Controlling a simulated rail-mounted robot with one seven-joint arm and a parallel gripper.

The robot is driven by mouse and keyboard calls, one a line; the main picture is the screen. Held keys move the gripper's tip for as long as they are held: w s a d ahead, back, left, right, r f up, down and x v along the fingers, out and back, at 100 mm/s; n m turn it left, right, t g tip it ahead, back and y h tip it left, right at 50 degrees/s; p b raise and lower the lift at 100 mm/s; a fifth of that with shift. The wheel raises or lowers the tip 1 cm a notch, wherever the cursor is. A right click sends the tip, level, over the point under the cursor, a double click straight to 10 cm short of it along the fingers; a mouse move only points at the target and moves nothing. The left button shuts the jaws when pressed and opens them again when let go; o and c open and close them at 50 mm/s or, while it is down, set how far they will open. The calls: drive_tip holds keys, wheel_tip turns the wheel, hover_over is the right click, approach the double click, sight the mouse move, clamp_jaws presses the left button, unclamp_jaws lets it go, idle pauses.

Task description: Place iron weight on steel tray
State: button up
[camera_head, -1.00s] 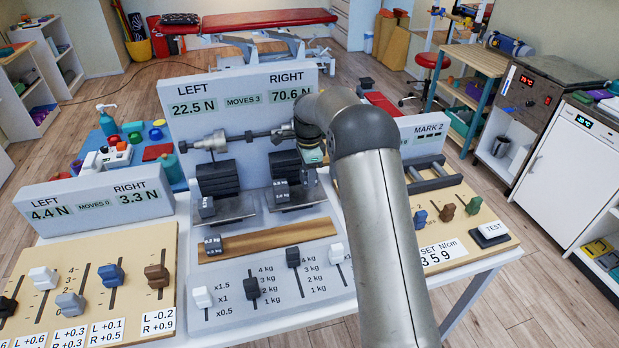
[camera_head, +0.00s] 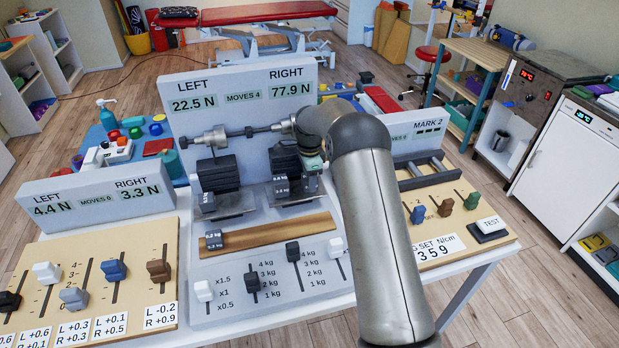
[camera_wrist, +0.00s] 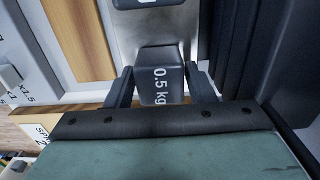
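My gripper (camera_wrist: 160,82) has one finger on each side of a dark grey iron weight marked 0.5 kg (camera_wrist: 161,75) in the wrist view. The fingertips are close to its sides; I cannot tell whether they still press on it. The weight is at the right-hand steel tray (camera_wrist: 148,28) of the balance. In the head view this steel tray (camera_head: 290,200) also bears another labelled weight (camera_head: 281,187) and a stack of dark plates (camera_head: 284,160). My arm partly hides the gripper there. The right display (camera_head: 289,80) reads 77.9 N, the left 22.5 N.
A left steel tray (camera_head: 228,211) holds dark plates and a small weight (camera_head: 207,201). Another weight (camera_head: 213,240) sits on the wooden strip (camera_head: 265,236) in front. Slider knobs (camera_head: 252,282) stand nearer. The display panel rises behind the trays.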

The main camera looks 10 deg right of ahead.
drive_tip(key=shift+o, duration=0.7)
drive_tip(key=shift+r, duration=0.1)
drive_tip(key=shift+r, duration=0.25)
wheel_tip(320, 180, up, 12)
drive_tip(key=b, duration=0.2)
drive_tip(key=s+r+n, duration=0.3)
drive_tip(key=s+r, duration=0.1)
drive_tip(key=s, duration=0.3)
drive_tip(key=s+r+n, duration=0.3)
drive_tip(key=s+n, duration=0.6)
drive_tip(key=s, duration=1.3)
drive_tip(key=s+f+n, duration=0.2)
drive_tip(key=s, duration=0.5)
drive_tip(key=s+f+n, duration=0.3)
drive_tip(key=s, duration=0.5)
drive_tip(key=shift+f+t, duration=0.3)
